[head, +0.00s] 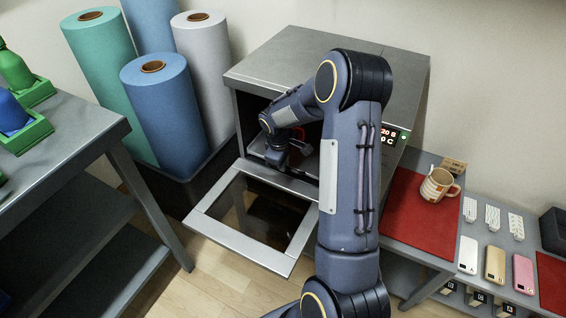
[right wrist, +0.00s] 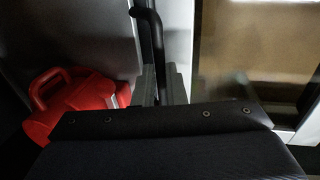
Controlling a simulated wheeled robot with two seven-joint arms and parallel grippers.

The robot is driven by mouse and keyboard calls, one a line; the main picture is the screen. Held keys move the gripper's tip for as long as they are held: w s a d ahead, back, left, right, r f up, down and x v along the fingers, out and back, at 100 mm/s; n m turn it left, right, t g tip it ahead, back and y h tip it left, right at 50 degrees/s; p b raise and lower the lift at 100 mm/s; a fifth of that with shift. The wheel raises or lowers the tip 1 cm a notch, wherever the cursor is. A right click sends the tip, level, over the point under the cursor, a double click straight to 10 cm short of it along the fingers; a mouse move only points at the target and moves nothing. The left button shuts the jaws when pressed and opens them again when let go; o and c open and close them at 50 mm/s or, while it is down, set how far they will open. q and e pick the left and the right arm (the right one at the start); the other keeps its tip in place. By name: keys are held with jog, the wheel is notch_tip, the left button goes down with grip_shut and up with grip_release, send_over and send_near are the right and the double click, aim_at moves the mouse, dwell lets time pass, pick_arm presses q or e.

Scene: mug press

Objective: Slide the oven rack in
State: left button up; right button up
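The grey oven (head: 300,62) stands against the wall with its glass door (head: 240,222) folded down in front. My right arm reaches into the oven mouth, and my right gripper (head: 297,152) is low at the opening. In the right wrist view, its two grey fingers (right wrist: 164,88) stand close on either side of a dark bar (right wrist: 150,40), which looks like the rack's handle. A red object with a looped handle (right wrist: 75,100) sits left of the fingers. The rack is mostly hidden by my arm and shadow. My left gripper is not in view.
A mug (head: 437,186) stands on a red mat (head: 405,217) on the right-hand table, beside several phones. Rolls of material (head: 160,95) stand left of the oven. A grey bench (head: 70,135) with green trays is at the left. Floor shows before the door.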

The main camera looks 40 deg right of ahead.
jog(key=o, duration=0.4)
jog(key=shift+o, duration=0.2)
